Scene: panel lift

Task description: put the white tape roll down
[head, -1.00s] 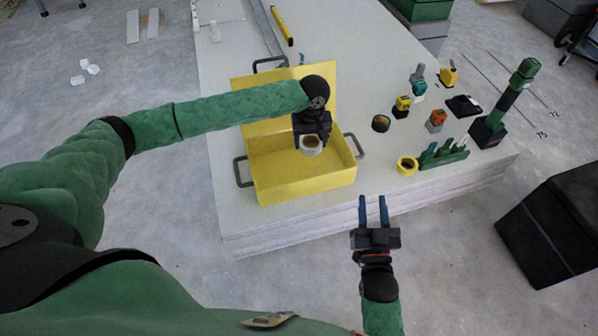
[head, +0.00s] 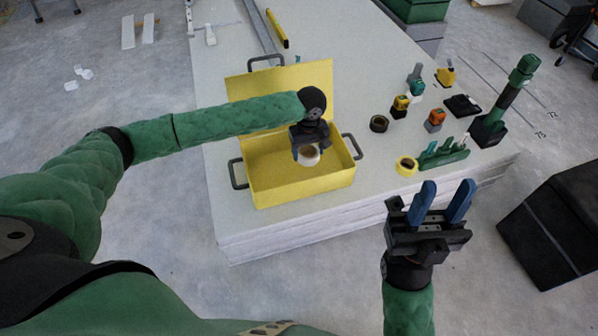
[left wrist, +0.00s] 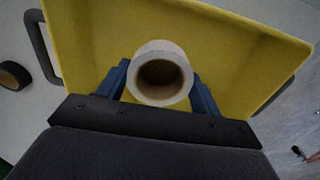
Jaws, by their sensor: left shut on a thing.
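The white tape roll (head: 308,155) is between the fingers of my left gripper (head: 307,150), which is shut on it. In the left wrist view the roll (left wrist: 160,75) shows its round brown opening, with a blue finger on each side. The roll is over the inside of the open yellow box (head: 303,192); I cannot tell whether it touches the box floor. The box wall also shows in the left wrist view (left wrist: 240,45). My right gripper (head: 441,203) is open and empty, in front of the panel stack's near edge.
The box stands on a stack of pale panels (head: 225,190). To its right are a black tape roll (head: 379,123), a yellow tape roll (head: 406,167), a green rack (head: 443,154) and several tools. A black case (head: 560,225) is on the floor at right.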

